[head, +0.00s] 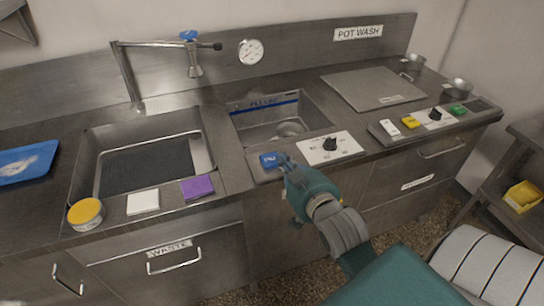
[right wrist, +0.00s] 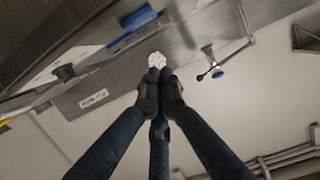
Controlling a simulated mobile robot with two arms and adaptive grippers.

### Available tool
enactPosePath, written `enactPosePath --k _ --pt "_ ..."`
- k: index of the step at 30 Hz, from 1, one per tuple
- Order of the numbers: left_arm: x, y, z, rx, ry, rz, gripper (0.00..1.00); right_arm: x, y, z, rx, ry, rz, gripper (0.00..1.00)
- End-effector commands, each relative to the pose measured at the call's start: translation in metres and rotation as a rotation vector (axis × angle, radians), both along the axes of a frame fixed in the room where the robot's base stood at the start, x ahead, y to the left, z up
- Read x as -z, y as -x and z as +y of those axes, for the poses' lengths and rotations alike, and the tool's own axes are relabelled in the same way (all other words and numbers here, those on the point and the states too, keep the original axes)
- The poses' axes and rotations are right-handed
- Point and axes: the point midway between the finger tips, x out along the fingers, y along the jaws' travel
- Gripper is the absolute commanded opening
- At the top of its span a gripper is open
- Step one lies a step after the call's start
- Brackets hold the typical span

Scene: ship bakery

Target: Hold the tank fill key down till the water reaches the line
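The blue fill key (head: 269,161) sits on the counter's front strip, left of a white dial plate (head: 331,147). My right gripper (head: 284,160) points at it from the front right, its tips at the key's right edge; I cannot tell whether they touch. In the right wrist view the fingers (right wrist: 158,78) are together with nothing seen between them. The tank (head: 312,111) lies behind the key, with a blue fill line band (head: 268,104) on its back wall. A round fitting shows inside; the water level cannot be made out. My left gripper is not in view.
A faucet (head: 127,77) stands behind the left sink (head: 84,165). A yellow tub (head: 86,214), white block (head: 143,202) and purple block (head: 197,187) lie along the front edge. A panel with yellow (head: 410,122) and green (head: 457,110) keys is at right.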

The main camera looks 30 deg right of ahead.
Motion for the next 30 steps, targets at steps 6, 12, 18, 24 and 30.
enactPosePath --k 6,12,18,24,30 --pt "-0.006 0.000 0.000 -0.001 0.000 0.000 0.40 0.003 -0.021 -0.005 0.000 0.000 0.000 0.00" --pt "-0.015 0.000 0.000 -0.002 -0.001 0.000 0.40 0.013 -0.061 -0.014 -0.001 0.000 0.001 0.00" --pt "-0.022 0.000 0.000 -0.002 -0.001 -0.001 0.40 0.024 -0.098 -0.023 -0.001 0.000 0.001 0.00" --pt "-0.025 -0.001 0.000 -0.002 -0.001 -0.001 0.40 0.056 -0.094 -0.022 0.000 -0.002 0.005 0.00" --pt "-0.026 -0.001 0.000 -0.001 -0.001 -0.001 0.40 0.064 -0.093 -0.022 0.000 0.000 0.001 0.00"
